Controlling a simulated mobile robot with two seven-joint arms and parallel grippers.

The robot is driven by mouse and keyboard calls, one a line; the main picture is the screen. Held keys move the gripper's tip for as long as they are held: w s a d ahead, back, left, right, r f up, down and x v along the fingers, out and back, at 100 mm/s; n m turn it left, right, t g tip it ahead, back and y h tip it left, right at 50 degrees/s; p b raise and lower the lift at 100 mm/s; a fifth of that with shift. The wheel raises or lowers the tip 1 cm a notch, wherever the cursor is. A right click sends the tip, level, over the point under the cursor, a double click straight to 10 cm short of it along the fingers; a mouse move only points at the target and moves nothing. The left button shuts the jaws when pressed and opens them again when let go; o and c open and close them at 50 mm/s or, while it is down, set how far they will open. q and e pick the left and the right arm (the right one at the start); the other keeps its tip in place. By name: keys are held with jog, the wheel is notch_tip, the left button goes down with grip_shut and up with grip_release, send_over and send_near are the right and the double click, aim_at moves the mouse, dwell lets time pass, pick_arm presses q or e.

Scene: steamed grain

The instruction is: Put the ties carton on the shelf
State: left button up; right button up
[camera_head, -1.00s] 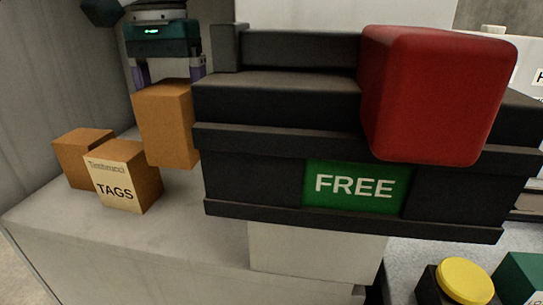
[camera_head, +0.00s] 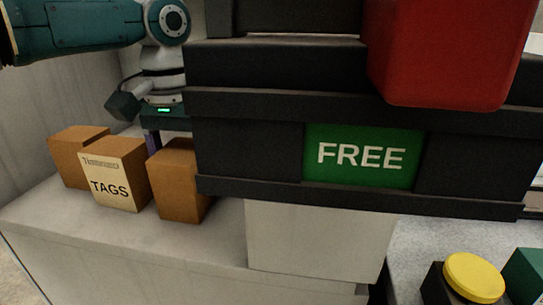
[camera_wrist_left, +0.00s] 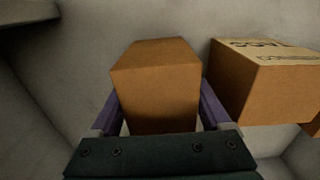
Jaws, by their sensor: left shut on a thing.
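A plain brown carton (camera_head: 180,185), its label not showing, stands upright on or just above the pale shelf top (camera_head: 60,215); I cannot tell if it touches. My left gripper (camera_head: 160,138) is behind it, with purple fingers partly hidden. In the left wrist view the fingers are shut on both sides of the carton (camera_wrist_left: 157,85). The TAGS carton (camera_head: 115,180) stands just left of the held carton, and another brown carton (camera_head: 72,160) is behind it. My right gripper is not in view.
A large dark crate with a green FREE sign (camera_head: 362,155) blocks the right and middle of the head view. A red block (camera_head: 450,50) sits on it. A yellow round button (camera_head: 474,277) is at lower right. A pale wall closes the left side.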

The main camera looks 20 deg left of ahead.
pick_arm(q)
jog(key=o, duration=1.5)
jog(key=shift+o, duration=0.2)
notch_tip(320, 180, up, 12)
jog(key=shift+r+p, duration=0.1)
jog(key=shift+p, duration=1.05)
